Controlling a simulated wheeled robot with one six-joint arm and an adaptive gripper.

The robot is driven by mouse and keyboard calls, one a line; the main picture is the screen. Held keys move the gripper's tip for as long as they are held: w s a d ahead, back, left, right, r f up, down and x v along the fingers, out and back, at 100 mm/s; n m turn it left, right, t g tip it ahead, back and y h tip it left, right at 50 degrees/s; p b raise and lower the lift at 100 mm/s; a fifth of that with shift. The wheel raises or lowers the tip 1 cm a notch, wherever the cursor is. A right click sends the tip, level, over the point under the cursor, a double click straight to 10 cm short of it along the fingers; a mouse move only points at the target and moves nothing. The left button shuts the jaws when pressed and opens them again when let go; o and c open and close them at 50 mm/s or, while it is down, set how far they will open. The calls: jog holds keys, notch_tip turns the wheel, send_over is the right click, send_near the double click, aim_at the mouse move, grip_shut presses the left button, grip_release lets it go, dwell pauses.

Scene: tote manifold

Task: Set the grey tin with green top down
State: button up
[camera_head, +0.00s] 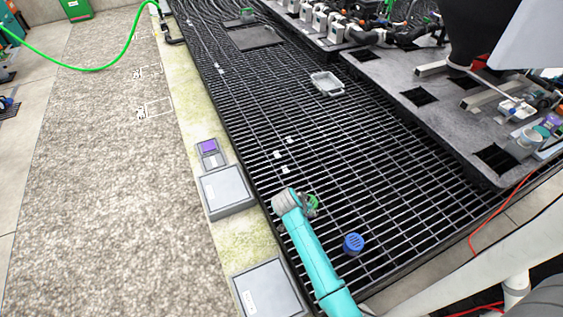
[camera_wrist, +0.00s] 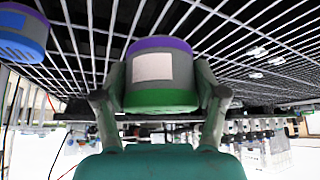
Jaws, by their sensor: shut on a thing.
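My gripper (camera_wrist: 165,80) is shut on the grey tin with green top (camera_wrist: 162,67), one finger on each side. The wrist picture is upside down, so the green top shows low and a purple band shows at the grating end. A pale label faces the camera. In the head view my gripper (camera_head: 308,205) is over the black grating near its left edge, and only a bit of the tin's green (camera_head: 314,203) shows. I cannot tell whether the tin touches the grating.
A blue tin (camera_head: 353,243) stands on the grating (camera_head: 400,180) to the right, also in the wrist view (camera_wrist: 20,35). Small white pieces (camera_head: 281,155) lie beyond my gripper. A grey tray (camera_head: 326,84) sits farther off. Grey boxes (camera_head: 226,190) line the left edge. Much grating is clear.

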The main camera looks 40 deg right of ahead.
jog(key=s+d+r+m+g, duration=0.2)
jog(key=s+d+m+g, duration=0.25)
jog(key=d+m, duration=0.4)
jog(key=shift+n+t, duration=0.25)
jog(key=shift+n, duration=0.3)
jog(key=shift+s+d+f, duration=0.1)
jog(key=shift+d+f, duration=0.1)
jog(key=shift+f, duration=1.5)
jog(key=shift+s+d+f, duration=0.1)
jog(key=shift+d+f, duration=0.05)
jog(key=shift+f, duration=1.6)
jog(key=shift+s+d+f, duration=0.1)
jog(key=shift+d+f, duration=0.1)
jog(key=shift+f, duration=1.5)
jog(key=o, duration=1.2)
